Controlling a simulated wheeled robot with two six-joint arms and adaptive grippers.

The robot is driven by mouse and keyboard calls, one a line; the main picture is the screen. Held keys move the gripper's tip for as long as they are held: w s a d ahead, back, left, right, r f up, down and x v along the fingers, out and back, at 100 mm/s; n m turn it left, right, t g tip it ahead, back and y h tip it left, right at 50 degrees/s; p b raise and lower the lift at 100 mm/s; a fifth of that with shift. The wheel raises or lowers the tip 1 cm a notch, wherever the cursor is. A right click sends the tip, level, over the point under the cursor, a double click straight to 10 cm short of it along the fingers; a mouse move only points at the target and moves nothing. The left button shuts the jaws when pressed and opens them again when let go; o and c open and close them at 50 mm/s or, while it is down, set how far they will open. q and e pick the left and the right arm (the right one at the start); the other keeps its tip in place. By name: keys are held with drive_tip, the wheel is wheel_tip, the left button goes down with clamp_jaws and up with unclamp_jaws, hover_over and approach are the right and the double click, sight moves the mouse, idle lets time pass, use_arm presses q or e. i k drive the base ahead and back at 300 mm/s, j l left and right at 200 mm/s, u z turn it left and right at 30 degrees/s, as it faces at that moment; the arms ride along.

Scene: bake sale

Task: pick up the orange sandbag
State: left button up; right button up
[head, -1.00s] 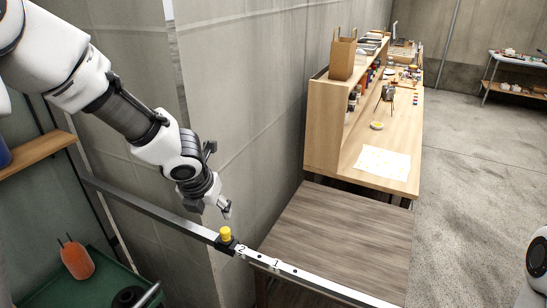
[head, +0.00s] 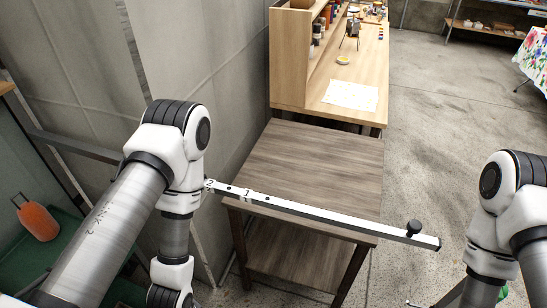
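The orange sandbag (head: 38,221) is at the left edge of the head view, a rounded orange bag with dark loops on top. It lies in a dark green tray or cart (head: 68,250). My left arm comes in from the left and bends down to the right of the sandbag, apart from it in the picture. Its gripper is below the frame. My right arm is at the lower right, far from the sandbag. Only a small part, perhaps its fingertip, shows at the bottom edge, so its opening cannot be told.
A metal bar (head: 310,211) marked 1 and 2, with a black knob (head: 414,227), crosses in front of a brown wooden table (head: 310,165). A concrete wall (head: 210,70) stands behind my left arm. A wooden workbench (head: 376,70) is further back. Open floor (head: 440,110) lies right.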

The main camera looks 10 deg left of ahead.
sight(34, 217)
drive_tip(key=u, duration=2.2)
drive_tip(key=z, duration=3.3)
drive_tip(key=u, duration=3.3)
drive_tip(key=l+u, duration=0.25)
drive_tip(key=j, duration=0.05)
